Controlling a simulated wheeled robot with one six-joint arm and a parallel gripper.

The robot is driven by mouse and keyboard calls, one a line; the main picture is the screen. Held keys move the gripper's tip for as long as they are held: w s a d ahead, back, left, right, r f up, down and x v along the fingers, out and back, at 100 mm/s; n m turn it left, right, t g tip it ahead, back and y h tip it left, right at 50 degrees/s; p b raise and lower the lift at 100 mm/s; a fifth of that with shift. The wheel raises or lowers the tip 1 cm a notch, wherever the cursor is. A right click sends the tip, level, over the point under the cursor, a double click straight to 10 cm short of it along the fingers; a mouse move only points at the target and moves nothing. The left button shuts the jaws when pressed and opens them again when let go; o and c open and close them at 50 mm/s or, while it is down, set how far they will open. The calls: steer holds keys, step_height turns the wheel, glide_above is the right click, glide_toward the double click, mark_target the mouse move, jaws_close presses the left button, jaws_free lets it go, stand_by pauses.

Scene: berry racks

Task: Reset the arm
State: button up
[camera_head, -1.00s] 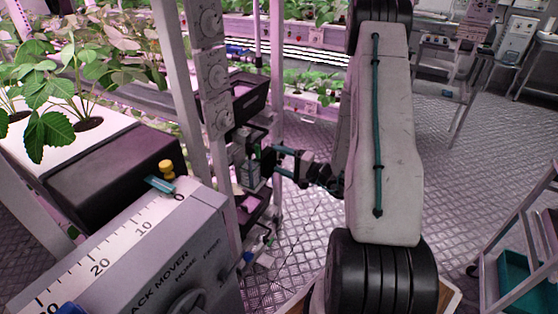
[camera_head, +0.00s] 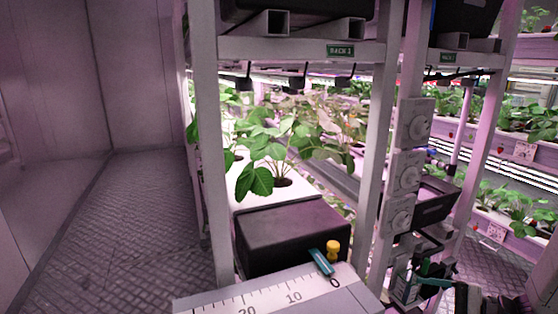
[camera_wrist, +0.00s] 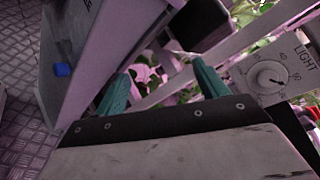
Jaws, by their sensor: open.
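In the wrist view my gripper (camera_wrist: 162,80) is open, with two teal fingers well apart and nothing between them. Pink and green plant parts show behind the gap. A panel with a round dial marked LIGHT (camera_wrist: 268,82) is just right of the right finger. In the head view the gripper (camera_head: 432,282) is at the lower right, low beside the rack post, partly cut off and mixed with dark parts. Most of my arm is outside the head view.
A dark box (camera_head: 292,238) and leafy plants (camera_head: 270,160) are in the rack behind. Grey rack posts (camera_head: 208,140) stand close. Bare floor (camera_head: 135,220) lies left.

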steer(key=s+a+r+n+g+h, duration=0.2)
steer(key=s+a+r+n+h, duration=0.1)
steer(key=s+r, duration=0.3)
steer(key=s+a+r+n+g+h, duration=0.2)
steer(key=s+r+n+h, duration=0.3)
steer(key=r, duration=0.3)
steer(key=s+a+r+n+g+h, duration=0.2)
steer(key=s+a+r+n+h, duration=0.2)
steer(key=s+r+h, duration=0.2)
steer(key=shift+s+a+r+n, duration=0.25)
steer(key=shift+s+r+n, duration=0.2)
steer(key=shift+s, duration=0.65)
stand_by(1.2)
